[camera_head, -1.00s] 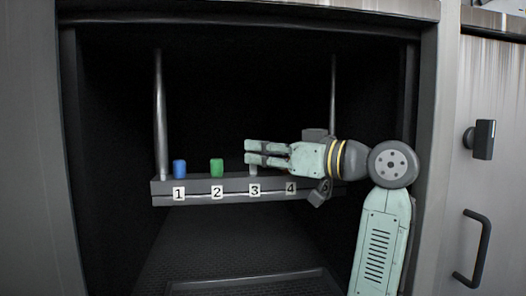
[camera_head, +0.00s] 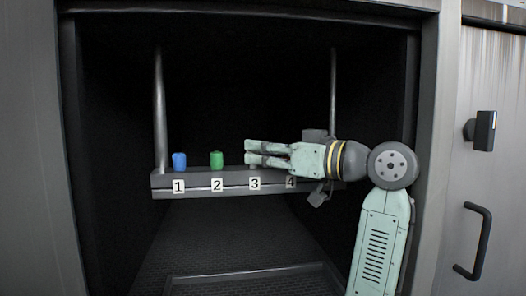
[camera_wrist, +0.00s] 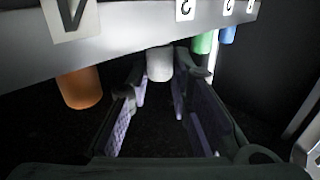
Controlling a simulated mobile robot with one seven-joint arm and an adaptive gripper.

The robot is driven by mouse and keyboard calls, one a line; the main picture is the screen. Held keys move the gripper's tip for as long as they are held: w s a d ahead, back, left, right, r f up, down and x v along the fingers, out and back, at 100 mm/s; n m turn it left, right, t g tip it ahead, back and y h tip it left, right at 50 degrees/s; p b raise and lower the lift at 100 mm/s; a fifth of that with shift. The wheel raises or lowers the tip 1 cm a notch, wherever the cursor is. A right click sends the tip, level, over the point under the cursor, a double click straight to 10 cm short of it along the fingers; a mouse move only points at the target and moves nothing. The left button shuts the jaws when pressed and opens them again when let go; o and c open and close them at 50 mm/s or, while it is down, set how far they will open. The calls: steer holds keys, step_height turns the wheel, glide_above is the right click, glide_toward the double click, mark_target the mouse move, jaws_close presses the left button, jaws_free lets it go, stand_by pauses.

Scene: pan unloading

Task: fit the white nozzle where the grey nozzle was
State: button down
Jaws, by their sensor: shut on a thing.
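My gripper (camera_head: 250,153) reaches in from the right over the rack at label 3. In the wrist view its fingers (camera_wrist: 160,85) are shut on the white nozzle (camera_wrist: 160,63). The nozzle stands upright at the dark bar (camera_head: 200,182), at place 3, with its base against or very near the bar. I cannot tell how fully it is seated. In the head view my fingers mostly hide it. No grey nozzle can be made out.
A blue nozzle (camera_head: 179,161) stands at place 1 and a green nozzle (camera_head: 216,160) at place 2. An orange nozzle (camera_wrist: 80,87) is at place 4, hidden by my gripper in the head view. Metal posts (camera_head: 161,110) rise at the bar's ends.

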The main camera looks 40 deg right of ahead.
steer(key=shift+f, duration=0.45)
steer(key=c, duration=1.4)
jaws_free()
steer(key=shift+o, duration=0.2)
steer(key=shift+r, duration=0.1)
step_height(320, 180, up, 10)
